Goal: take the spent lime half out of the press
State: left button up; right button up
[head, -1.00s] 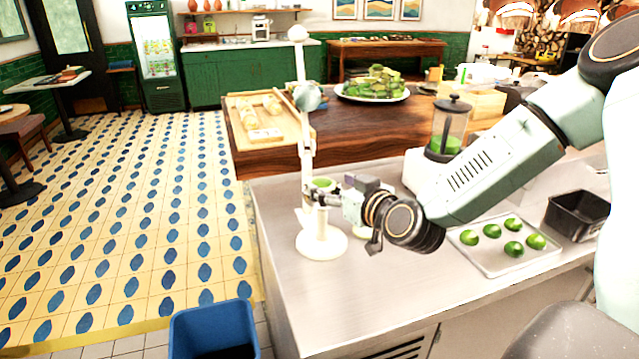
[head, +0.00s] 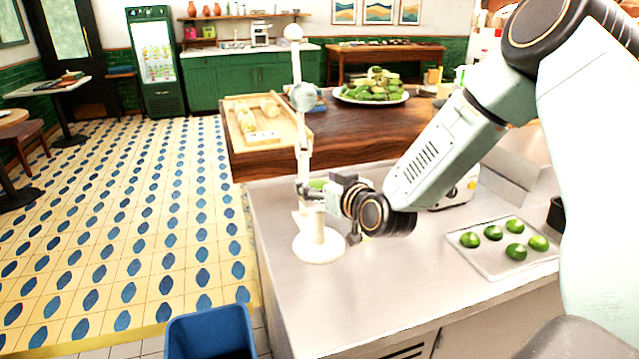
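The white press (head: 319,243) stands upright on the steel counter, with its tall lever raised and a round knob on top. A bit of green, likely the lime half (head: 318,184), shows at the press's cup level, partly hidden by my gripper. My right gripper (head: 308,191) is at the press cup, its fingers beside or around the green piece. The fingers are small and overlap the press, so I cannot tell whether they are closed on it. My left gripper is not in view.
A blue bin (head: 211,333) stands on the floor at the counter's front left. A metal tray (head: 482,259) with several green limes lies on the right. A wooden board (head: 287,137) and a plate of green produce (head: 372,100) are behind. The counter's front middle is clear.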

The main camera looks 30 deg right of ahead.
jog(key=shift+s+a+r, duration=0.15)
jog(key=shift+a+r, duration=0.05)
jog(key=shift+a, duration=0.05)
jog(key=c, duration=0.3)
jog(key=shift+w+d+f, duration=0.15)
jog(key=shift+w+f, duration=0.05)
jog(key=c, duration=0.4)
jog(key=shift+s, duration=0.1)
